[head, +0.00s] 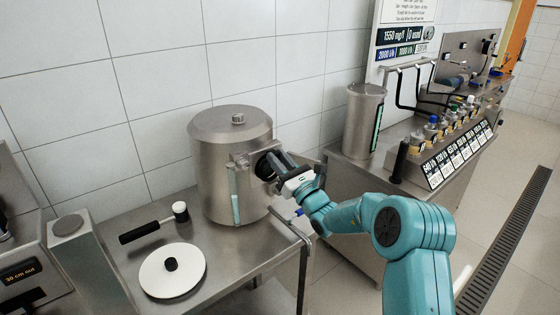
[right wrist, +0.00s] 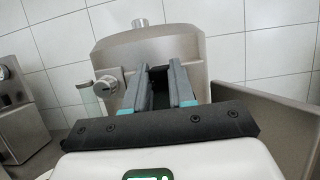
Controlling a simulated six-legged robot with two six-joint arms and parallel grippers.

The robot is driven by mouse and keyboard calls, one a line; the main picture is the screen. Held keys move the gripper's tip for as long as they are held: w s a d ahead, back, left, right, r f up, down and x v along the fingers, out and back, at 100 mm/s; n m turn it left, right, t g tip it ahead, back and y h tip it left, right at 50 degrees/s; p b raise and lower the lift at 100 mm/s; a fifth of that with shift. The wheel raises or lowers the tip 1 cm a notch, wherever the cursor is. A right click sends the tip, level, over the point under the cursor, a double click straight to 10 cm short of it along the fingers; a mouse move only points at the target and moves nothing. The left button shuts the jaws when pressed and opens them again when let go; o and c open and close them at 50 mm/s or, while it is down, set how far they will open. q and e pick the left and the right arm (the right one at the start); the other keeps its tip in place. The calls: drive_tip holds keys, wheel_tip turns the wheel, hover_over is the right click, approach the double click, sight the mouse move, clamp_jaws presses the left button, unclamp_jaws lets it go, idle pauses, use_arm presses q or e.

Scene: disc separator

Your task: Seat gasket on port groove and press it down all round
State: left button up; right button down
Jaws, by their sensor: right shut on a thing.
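The steel vessel (head: 215,135) stands on the steel table, with a port on its right front side. A black round part (head: 263,167), which looks like the gasket, is at that port. My right gripper (head: 278,167) is shut on it, with the fingers pointing at the vessel wall. In the right wrist view, the fingers (right wrist: 163,82) reach to the vessel wall (right wrist: 117,50) with a dark piece between them. The groove is hidden, and I cannot tell whether the gasket lies in it. My left gripper is not in view.
A white disc with a black knob (head: 190,268) and a black-handled tool with a white head (head: 140,232) lie on the table (head: 120,262). A sight tube (head: 235,196) is left of the port. A second steel cylinder (head: 362,120) stands behind right.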

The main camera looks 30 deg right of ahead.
drive_tip(key=shift+w, duration=0.65)
drive_tip(key=shift+w, duration=0.1)
drive_tip(key=c, duration=0.9)
unclamp_jaws()
drive_tip(key=shift+o, duration=0.2)
drive_tip(key=r+b+v, duration=0.1)
drive_tip(key=b+v, duration=0.5)
drive_tip(key=v, duration=1.4)
drive_tip(key=shift+s+r, duration=0.2)
drive_tip(key=shift+s, duration=0.05)
